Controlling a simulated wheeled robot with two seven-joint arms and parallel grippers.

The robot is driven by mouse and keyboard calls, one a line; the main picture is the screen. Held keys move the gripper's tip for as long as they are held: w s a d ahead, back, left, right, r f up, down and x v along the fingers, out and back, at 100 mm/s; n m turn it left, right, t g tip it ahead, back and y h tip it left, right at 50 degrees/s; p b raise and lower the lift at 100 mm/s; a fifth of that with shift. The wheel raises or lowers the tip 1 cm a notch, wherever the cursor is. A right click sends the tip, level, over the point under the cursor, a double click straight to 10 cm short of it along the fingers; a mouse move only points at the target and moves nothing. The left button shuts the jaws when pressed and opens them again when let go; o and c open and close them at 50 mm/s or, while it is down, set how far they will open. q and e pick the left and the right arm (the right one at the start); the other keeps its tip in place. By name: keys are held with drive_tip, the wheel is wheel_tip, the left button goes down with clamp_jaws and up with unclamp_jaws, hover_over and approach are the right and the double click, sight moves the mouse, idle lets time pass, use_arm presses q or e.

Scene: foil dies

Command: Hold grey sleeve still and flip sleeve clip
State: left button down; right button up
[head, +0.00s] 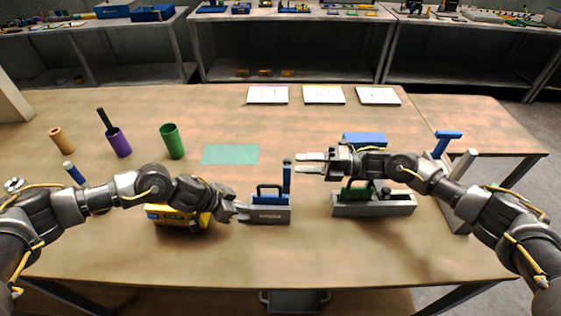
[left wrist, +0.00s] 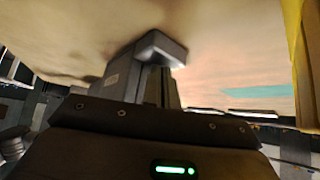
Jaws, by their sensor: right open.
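The grey sleeve (head: 270,215) is a low grey block on the table in the middle of the head view, with a blue part and a dark handle on top. A blue upright lever, which looks like the sleeve clip (head: 287,180), stands at its right end. My left gripper (head: 242,211) is at the sleeve's left end; whether its fingers grip it is unclear. The left wrist view shows grey finger parts (left wrist: 150,65), and their contact is hidden. My right gripper (head: 308,162) is open and empty, its fingers pointing left, just right of the lever's top.
A yellow box (head: 178,216) lies under my left arm. A longer grey block (head: 372,208) with a green part stands on the right. Green (head: 172,141) and purple (head: 119,143) cylinders stand at the left. A teal mat (head: 230,154) lies behind the sleeve. The front table is clear.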

sight(287, 172)
drive_tip(key=a, duration=0.6)
drive_tip(key=shift+a+r, duration=0.2)
drive_tip(key=shift+a, duration=0.2)
drive_tip(key=shift+w, duration=0.1)
clamp_jaws()
